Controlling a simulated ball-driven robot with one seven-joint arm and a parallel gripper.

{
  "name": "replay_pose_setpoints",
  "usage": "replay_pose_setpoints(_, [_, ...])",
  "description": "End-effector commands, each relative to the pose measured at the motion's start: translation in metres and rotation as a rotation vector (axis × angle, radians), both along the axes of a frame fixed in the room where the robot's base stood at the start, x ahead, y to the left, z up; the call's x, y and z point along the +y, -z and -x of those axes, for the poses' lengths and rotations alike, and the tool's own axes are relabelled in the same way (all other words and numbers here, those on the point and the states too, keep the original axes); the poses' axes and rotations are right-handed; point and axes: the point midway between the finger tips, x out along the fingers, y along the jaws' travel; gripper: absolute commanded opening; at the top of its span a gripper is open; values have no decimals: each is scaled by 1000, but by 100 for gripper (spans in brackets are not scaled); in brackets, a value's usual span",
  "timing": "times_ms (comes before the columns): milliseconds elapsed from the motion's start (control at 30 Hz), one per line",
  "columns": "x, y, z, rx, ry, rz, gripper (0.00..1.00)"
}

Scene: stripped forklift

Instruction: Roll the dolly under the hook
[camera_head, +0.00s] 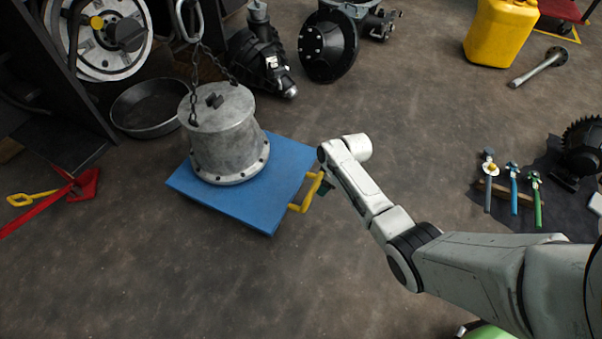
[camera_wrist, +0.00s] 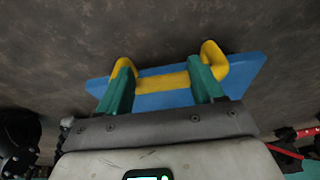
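The blue dolly (camera_head: 266,209) is a flat platform on the floor, with a yellow handle (camera_head: 307,194) on its right edge. A grey metal cylinder (camera_head: 222,140) with a bolted flange is over the platform. Chains run from its top to a metal hook or link (camera_head: 187,20) at the upper left. I cannot tell whether the cylinder rests on the dolly. My gripper (camera_head: 325,187) is at the handle. In the wrist view its two green fingers (camera_wrist: 160,88) are spread apart, with the handle's yellow bar (camera_wrist: 163,83) between them and the dolly (camera_wrist: 180,98) beyond.
A black pan (camera_head: 150,125) and a dark rack stand at the left. Dark machine parts (camera_head: 328,48) stand behind. A yellow canister (camera_head: 500,32) and hand tools (camera_head: 513,188) are at the right. The floor in front is clear.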

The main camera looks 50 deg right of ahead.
Motion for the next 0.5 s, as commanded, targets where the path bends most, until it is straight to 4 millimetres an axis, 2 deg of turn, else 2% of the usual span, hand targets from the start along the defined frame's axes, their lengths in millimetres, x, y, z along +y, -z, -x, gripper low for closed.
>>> replay_pose_setpoints(33, [1,0,-8,-7,-2,3,64])
replay_pose_setpoints(500, [12,0,-49,-8,-2,4,64])
